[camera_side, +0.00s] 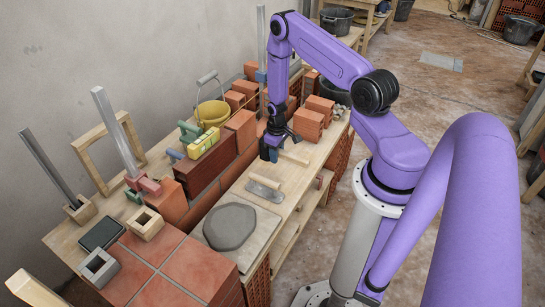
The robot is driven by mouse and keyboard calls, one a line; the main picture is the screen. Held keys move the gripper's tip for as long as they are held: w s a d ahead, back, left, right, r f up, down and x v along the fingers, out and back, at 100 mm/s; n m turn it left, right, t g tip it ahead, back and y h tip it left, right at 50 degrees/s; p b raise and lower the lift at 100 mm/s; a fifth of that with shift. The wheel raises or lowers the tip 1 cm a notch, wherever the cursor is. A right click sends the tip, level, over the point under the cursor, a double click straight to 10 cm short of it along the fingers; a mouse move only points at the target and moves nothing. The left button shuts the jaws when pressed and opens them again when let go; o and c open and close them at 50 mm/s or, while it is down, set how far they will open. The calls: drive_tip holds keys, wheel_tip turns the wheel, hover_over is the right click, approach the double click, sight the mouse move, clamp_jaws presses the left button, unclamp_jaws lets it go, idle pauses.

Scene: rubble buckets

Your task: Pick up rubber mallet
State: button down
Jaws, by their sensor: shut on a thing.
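The rubber mallet (295,158) is at the middle of the bench, beneath my gripper. Its pale wooden handle sticks out to the right; the dark head end is partly covered by the fingers. My gripper (273,153) points straight down and is shut on the mallet. It is small in this view, so I cannot tell whether the mallet touches the bench top or is slightly clear of it.
A trowel (264,191) lies just in front of the mallet. A low brick wall (205,168) with a yellow level (203,143) on it runs along the left. Stacked bricks (308,125) stand behind. A grey mortar slab (230,226) lies on a board nearer the camera.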

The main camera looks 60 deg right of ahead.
drive_tip(key=s+a+r, duration=0.5)
drive_tip(key=s, duration=0.4)
drive_tip(key=shift+r, duration=0.35)
drive_tip(key=shift+s, duration=0.1)
